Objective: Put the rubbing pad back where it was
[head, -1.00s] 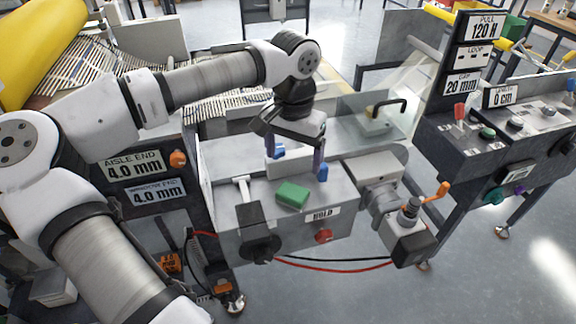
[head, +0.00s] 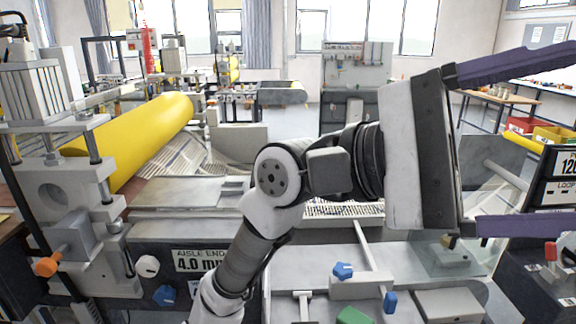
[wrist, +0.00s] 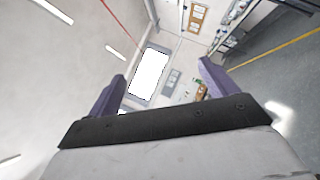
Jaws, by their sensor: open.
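A green block (head: 354,315), which may be the rubbing pad, lies on the grey worktop (head: 320,262) at the bottom of the head view; its lower part is cut off by the picture edge. My gripper (head: 568,142) is raised well above the worktop at the right of the head view, its two purple fingers pointing right and wide apart. It touches nothing there. In the wrist view, my gripper (wrist: 163,78) is open and empty, with only the room beyond its fingers.
Blue knobs (head: 343,270) stand on the worktop near the green block. A clear panel (head: 490,195) and a dark control post (head: 562,175) stand at the right. A yellow roll (head: 135,138) and a press (head: 60,180) stand at the left. There is open air around the gripper.

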